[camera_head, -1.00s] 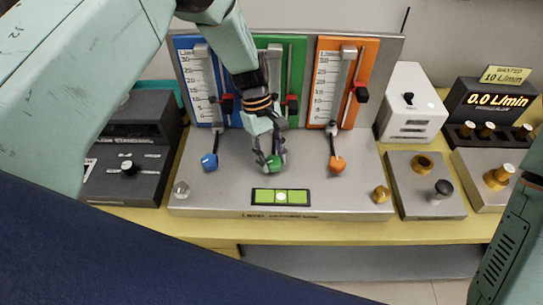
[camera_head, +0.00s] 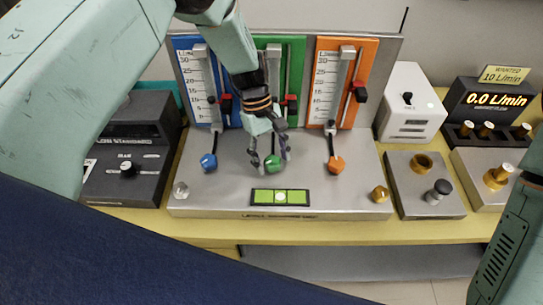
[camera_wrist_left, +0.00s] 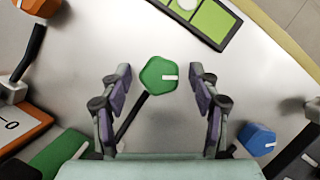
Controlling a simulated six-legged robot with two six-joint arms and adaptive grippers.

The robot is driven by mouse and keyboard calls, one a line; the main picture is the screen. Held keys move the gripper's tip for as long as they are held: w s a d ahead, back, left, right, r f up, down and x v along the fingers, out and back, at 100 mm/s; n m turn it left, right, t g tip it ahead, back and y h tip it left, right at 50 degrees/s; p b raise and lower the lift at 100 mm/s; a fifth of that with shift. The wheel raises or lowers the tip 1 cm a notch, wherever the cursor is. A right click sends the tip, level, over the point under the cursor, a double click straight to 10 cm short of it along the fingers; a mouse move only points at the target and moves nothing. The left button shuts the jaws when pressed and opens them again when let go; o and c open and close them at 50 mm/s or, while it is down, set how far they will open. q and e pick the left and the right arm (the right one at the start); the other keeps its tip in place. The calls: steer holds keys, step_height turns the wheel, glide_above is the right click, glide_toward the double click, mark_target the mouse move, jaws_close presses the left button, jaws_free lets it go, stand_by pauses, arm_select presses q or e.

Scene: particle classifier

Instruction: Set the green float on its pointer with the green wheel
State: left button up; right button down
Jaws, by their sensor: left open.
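The green wheel (camera_head: 273,162) is a faceted knob with a white mark, at the front of the green panel (camera_head: 290,52). In the left wrist view the green wheel (camera_wrist_left: 159,75) sits between and just beyond the fingertips. My left gripper (camera_head: 270,163) is open around it, with a gap on each side; its fingers also show in the left wrist view (camera_wrist_left: 160,82). A red pointer (camera_head: 291,99) shows on the green panel. My arm hides much of the green scale, and I cannot make out the green float. My right gripper is not in view.
The orange wheel (camera_head: 336,165) and blue wheel (camera_head: 209,162) stand on either side. A green level vial (camera_head: 281,197) lies in front. A display (camera_head: 497,99) reads 0.0 L/min, below a sign (camera_head: 502,75) saying WANTED 10 L/min.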

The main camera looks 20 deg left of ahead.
arm_select(q)
steer(key=v, duration=1.2)
steer(key=shift+d, duration=0.1)
